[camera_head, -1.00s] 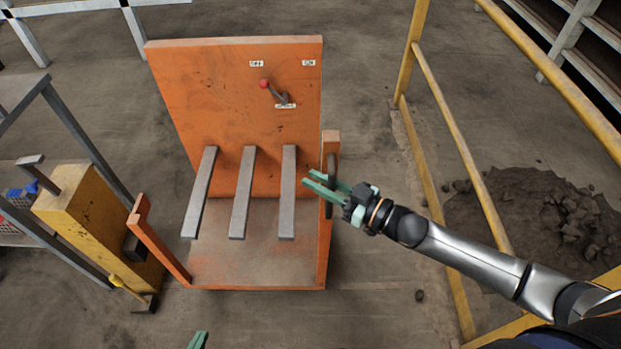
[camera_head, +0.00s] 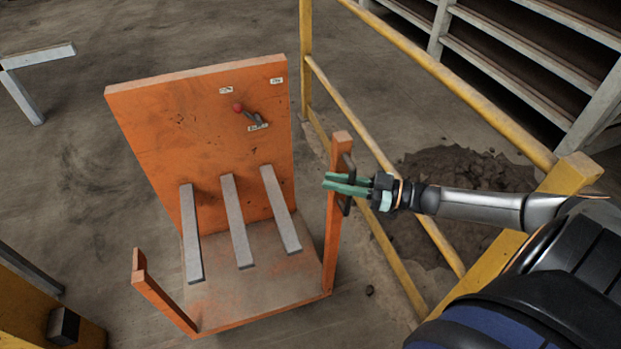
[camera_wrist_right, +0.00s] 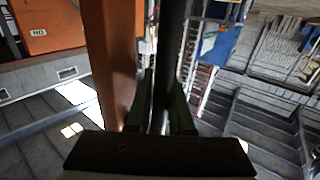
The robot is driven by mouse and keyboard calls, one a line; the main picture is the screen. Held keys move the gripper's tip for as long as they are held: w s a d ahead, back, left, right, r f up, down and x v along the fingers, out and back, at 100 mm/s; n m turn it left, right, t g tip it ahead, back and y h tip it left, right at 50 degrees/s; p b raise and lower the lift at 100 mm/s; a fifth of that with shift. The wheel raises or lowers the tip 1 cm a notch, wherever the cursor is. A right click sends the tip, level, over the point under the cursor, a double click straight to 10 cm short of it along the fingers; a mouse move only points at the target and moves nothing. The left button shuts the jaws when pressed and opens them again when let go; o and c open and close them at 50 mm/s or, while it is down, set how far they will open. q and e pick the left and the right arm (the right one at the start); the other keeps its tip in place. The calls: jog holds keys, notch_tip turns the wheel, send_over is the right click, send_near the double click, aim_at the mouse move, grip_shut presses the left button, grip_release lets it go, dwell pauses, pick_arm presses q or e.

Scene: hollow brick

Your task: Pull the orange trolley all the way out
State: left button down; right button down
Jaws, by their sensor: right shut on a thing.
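The orange trolley (camera_head: 190,130) stands on the concrete floor in the head view. It has a tall back panel with a red-knobbed lever (camera_head: 246,114), grey bars (camera_head: 237,220) over its base, and a short post at each front corner. My right gripper (camera_head: 345,185) is shut on the dark handle (camera_head: 347,205) of the right post (camera_head: 336,215). In the right wrist view the dark handle (camera_wrist_right: 172,60) runs between the fingers, beside the orange post (camera_wrist_right: 112,60). My left gripper does not show now.
A yellow railing (camera_head: 390,155) stands close to the right of the trolley, with a dirt pile (camera_head: 470,170) beyond it. A yellow box-shaped unit (camera_head: 40,320) is at the lower left.

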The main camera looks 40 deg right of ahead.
jog(key=shift+s+d, duration=0.3)
jog(key=shift+d, duration=0.6)
jog(key=c, duration=1.1)
grip_release()
jog(key=v, duration=1.2)
jog(key=shift+s+d+p, duration=0.15)
jog(key=shift+d+p, duration=0.05)
jog(key=shift+p, duration=0.2)
